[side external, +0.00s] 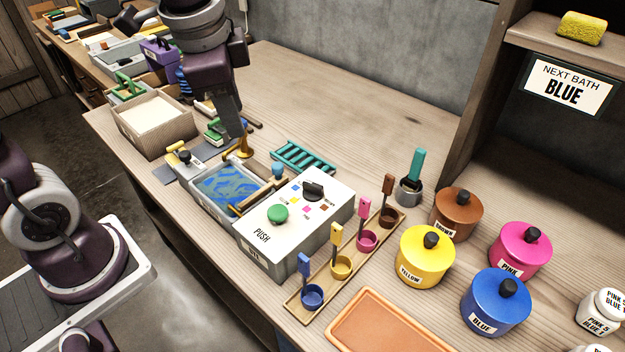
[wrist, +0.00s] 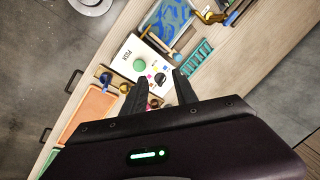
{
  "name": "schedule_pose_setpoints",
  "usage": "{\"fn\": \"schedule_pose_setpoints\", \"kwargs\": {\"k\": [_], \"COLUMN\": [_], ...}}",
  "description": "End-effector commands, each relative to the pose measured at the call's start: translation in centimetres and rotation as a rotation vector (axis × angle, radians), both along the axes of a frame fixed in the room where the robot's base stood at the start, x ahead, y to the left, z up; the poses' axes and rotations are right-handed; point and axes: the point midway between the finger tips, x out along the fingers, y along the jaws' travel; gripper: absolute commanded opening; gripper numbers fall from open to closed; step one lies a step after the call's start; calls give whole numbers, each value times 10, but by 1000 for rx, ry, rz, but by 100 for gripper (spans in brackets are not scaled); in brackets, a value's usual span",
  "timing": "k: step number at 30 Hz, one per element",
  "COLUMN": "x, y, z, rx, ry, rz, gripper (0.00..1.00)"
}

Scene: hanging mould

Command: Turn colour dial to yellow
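The colour dial (side external: 314,190) is a black knob on top of a white control box (side external: 316,217). Small coloured squares lie near it, but I cannot tell which one it points to. In the wrist view the dial (wrist: 160,78) shows between my fingertips, below them. A green push button (side external: 278,213) sits on the same box, and it also shows in the wrist view (wrist: 140,65). My gripper (side external: 230,122) is up and to the left of the box in the side view, apart from the dial. In the wrist view my gripper (wrist: 159,76) has its fingers spread and empty.
A blue-patterned bath (side external: 228,186) adjoins the box. A wooden rack (side external: 292,303) of small coloured cups with spoons stands at its right. Yellow (side external: 425,257), blue (side external: 496,302), pink (side external: 520,249) and brown (side external: 456,214) lidded pots stand further right. A sign (side external: 566,87) reads "NEXT BATH BLUE".

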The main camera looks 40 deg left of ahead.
Motion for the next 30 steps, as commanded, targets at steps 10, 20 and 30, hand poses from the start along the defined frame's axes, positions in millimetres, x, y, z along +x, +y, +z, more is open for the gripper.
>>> {"fn": "schedule_pose_setpoints", "kwargs": {"k": [10,20,30], "x": [124,131,131], "y": [-36,-40,-40], "z": [-126,-180,-211], "rx": [-37,-56,-55], "ry": [269,285,282], "rz": [-620,-674,-670], "gripper": [35,35,35]}}
